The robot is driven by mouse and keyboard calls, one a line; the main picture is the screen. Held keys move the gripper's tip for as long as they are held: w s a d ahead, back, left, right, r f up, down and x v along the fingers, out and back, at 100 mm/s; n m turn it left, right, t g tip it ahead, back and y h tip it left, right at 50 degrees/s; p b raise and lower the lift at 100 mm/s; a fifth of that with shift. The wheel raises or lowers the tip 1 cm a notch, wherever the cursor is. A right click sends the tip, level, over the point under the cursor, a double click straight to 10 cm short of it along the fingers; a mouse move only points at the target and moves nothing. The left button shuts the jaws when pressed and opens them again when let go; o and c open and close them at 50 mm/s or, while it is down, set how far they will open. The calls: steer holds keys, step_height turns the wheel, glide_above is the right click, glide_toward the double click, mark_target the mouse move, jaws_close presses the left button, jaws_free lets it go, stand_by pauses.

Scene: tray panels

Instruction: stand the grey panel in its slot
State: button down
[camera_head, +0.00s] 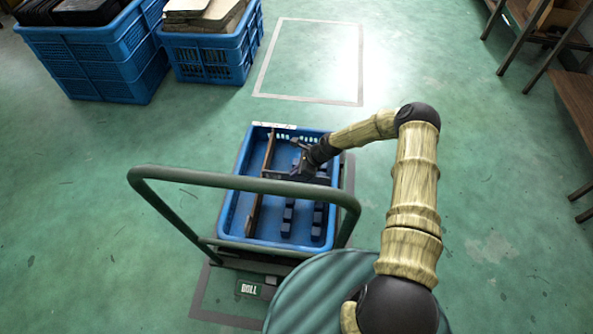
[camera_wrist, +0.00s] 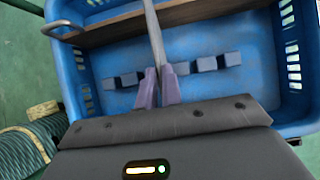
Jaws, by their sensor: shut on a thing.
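My gripper (camera_head: 300,172) is over the blue crate (camera_head: 226,222), near its far right part. In the wrist view its two purple fingers (camera_wrist: 157,86) are shut on the grey panel (camera_wrist: 154,38), which shows nearly edge-on as a thin strip. The panel passes in front of the brown wooden divider (camera_wrist: 105,33) and lies roughly across it. Rows of small blue blocks (camera_wrist: 207,64) on the crate floor show on both sides of the fingers, with gaps between them. The fingers and the wrist housing hide the panel's near end and the blocks below it.
The crate sits on a trolley whose green handle (camera_head: 245,182) arches across the near side. Two blue crates (camera_head: 105,62) (camera_head: 215,55) with contents stand at the back left. A wooden bench (camera_head: 575,105) is at the right. A taped floor rectangle (camera_head: 310,97) is empty.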

steer(key=shift+f+b, duration=0.55)
steer(key=shift+f, duration=0.45)
steer(key=c, duration=1.5)
jaws_free()
steer(key=shift+a, duration=0.1)
steer(key=p+v, duration=0.4)
steer(key=v, duration=1.3)
steer(key=shift+r, duration=0.2)
